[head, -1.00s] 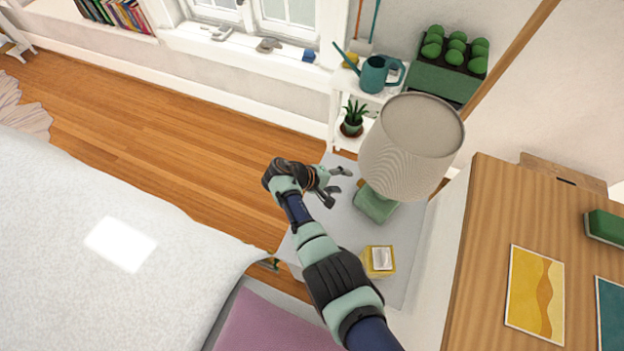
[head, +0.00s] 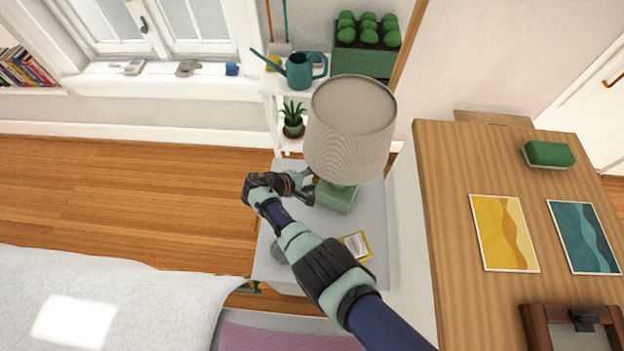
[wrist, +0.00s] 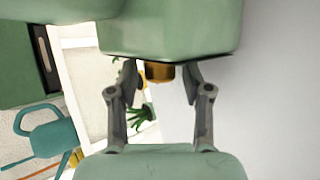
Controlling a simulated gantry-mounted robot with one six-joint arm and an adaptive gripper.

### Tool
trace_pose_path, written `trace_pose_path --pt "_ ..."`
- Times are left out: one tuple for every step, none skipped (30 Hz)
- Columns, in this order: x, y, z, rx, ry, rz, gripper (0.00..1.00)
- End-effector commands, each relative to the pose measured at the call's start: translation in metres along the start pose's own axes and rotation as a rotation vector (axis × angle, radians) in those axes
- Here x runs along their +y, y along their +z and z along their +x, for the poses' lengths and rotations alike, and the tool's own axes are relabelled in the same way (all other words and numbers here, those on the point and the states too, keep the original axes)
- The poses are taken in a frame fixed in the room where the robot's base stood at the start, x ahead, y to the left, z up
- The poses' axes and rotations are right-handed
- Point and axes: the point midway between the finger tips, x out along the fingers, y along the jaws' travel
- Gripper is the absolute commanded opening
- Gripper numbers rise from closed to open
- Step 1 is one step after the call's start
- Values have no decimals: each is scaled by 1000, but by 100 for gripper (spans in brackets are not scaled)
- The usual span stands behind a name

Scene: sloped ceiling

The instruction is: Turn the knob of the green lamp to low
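The green lamp has a pale ribbed shade (head: 350,140) and a green block base (head: 337,197) on the grey bedside table. In the wrist view, the green base (wrist: 170,30) fills the top, with a brass knob (wrist: 160,73) on its near side. My gripper (head: 310,188) is beside the left of the base. In the wrist view, the open fingers of my gripper (wrist: 163,76) stand on either side of the knob, with small gaps that seem to remain. The knob's setting cannot be read, and the knob is not clear in the head view.
A yellow-edged item (head: 357,246) lies on the grey table (head: 375,220) below the lamp. A white shelf behind holds a teal watering can (head: 300,70) and a potted plant (head: 292,120). A wooden cabinet (head: 455,200) stands at right, the bed (head: 120,290) at lower left.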

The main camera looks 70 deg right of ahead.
Motion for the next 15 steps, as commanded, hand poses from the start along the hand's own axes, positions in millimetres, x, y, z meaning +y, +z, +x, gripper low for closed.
trace_pose_path --pt "0 0 0 0 0 0 36" --pt "0 0 0 0 0 0 31" --pt "0 0 0 0 0 0 24" --pt "0 0 0 0 0 0 19" --pt "0 0 0 0 0 0 14" --pt "0 0 0 0 0 0 8" --pt "0 0 0 0 0 0 3" --pt "0 0 0 0 0 0 0" --pt "0 0 0 0 1 0 0" --pt "-1 0 0 0 4 1 0" --pt "-2 -1 1 0 13 4 0" --pt "-5 -2 2 0 34 13 0" --pt "-7 -2 4 1 59 22 0" --pt "-10 -2 5 0 89 33 0" --pt "-12 -3 6 1 135 53 0"
